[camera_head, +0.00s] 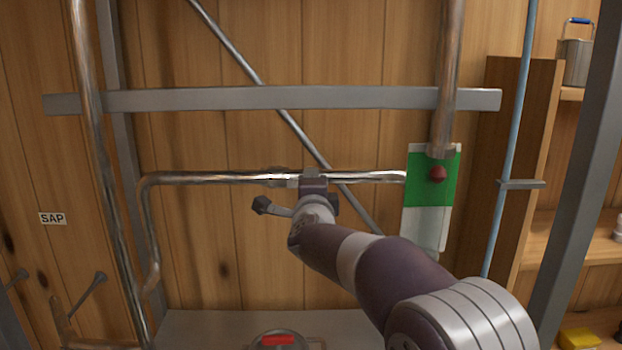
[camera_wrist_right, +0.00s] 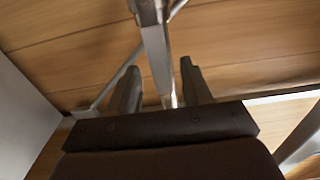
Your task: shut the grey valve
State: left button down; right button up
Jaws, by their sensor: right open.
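A grey lever with a dark knob (camera_head: 264,205) sticks out to the left just below the horizontal metal pipe (camera_head: 220,178), and looks like the grey valve's handle. A valve-like fitting (camera_head: 282,178) sits on the pipe above it; its join to the lever is hidden by my right gripper (camera_head: 316,190). My right gripper is open at the pipe, right of the knob. In the right wrist view, its two fingers (camera_wrist_right: 160,90) stand on either side of a grey bar (camera_wrist_right: 156,55); I cannot tell whether this is lever or pipe, or whether they touch it. My left gripper is not in view.
A grey crossbar (camera_head: 300,98) runs above the pipe. A green and white panel (camera_head: 432,190) with a red ball stands right. Another dark-ended lever (camera_head: 88,296) is at lower left, near a SAP label (camera_head: 52,218). A red-handled lid (camera_head: 278,340) shows at the bottom.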

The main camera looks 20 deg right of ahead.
jog(key=shift+w+d, duration=0.1)
jog(key=shift+w, duration=0.35)
grip_shut()
